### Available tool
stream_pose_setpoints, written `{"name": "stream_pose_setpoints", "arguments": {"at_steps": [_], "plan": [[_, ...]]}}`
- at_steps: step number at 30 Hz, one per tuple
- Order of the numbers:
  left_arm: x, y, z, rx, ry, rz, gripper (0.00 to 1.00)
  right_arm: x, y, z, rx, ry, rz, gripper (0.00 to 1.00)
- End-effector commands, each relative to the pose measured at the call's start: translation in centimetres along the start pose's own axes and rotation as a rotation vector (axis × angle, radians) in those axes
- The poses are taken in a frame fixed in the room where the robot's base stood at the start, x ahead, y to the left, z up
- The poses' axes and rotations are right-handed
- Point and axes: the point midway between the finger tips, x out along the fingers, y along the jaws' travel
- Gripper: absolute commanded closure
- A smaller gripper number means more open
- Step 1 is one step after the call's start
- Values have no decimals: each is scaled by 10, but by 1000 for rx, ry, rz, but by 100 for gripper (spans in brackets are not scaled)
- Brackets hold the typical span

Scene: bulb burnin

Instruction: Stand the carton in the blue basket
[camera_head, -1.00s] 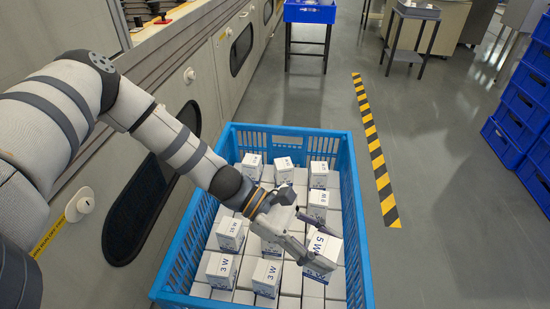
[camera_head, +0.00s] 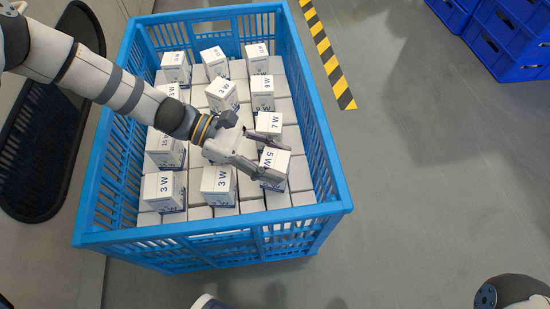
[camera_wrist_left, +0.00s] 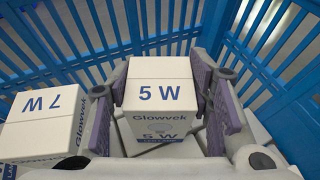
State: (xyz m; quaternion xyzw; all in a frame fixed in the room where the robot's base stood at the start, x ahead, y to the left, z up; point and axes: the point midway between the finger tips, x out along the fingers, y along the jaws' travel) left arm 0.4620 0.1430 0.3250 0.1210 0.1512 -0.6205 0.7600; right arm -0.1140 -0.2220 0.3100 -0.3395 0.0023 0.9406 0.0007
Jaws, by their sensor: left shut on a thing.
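My left gripper (camera_head: 283,163) is shut on a white carton marked 5 W (camera_head: 276,160), with one finger on each side. The carton also shows between the finger pads in the left wrist view (camera_wrist_left: 160,95). It is inside the blue basket (camera_head: 343,207), near the right wall, and looks about upright. Its bottom is hidden, so I cannot tell whether it rests on the cartons below. A 7 W carton (camera_head: 268,124) stands just behind it and shows at the left of the wrist view (camera_wrist_left: 45,125). My right gripper is out of view.
Several other upright cartons, such as a 3 W carton (camera_head: 218,185) at the front, stand on a layer of white cartons in the basket. Bare layer tops lie at the front right. Blue crates (camera_head: 508,45) are stacked at the far right. Grey floor right of the basket is clear.

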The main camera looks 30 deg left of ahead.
Motion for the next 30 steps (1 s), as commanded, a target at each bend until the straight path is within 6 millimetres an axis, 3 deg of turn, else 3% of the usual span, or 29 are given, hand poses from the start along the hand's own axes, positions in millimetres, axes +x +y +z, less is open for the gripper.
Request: {"name": "stream_pose_setpoints", "arguments": {"at_steps": [8,9,11,22,30], "plan": [[1,0,-2,1,0,0,83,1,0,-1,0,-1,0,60],[1,0,-1,1,0,1,47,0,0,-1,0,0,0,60],[0,0,-1,2,0,1,34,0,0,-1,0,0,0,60],[-4,1,5,3,0,2,34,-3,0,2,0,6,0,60],[-75,2,7,6,1,7,34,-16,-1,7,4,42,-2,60]]}}
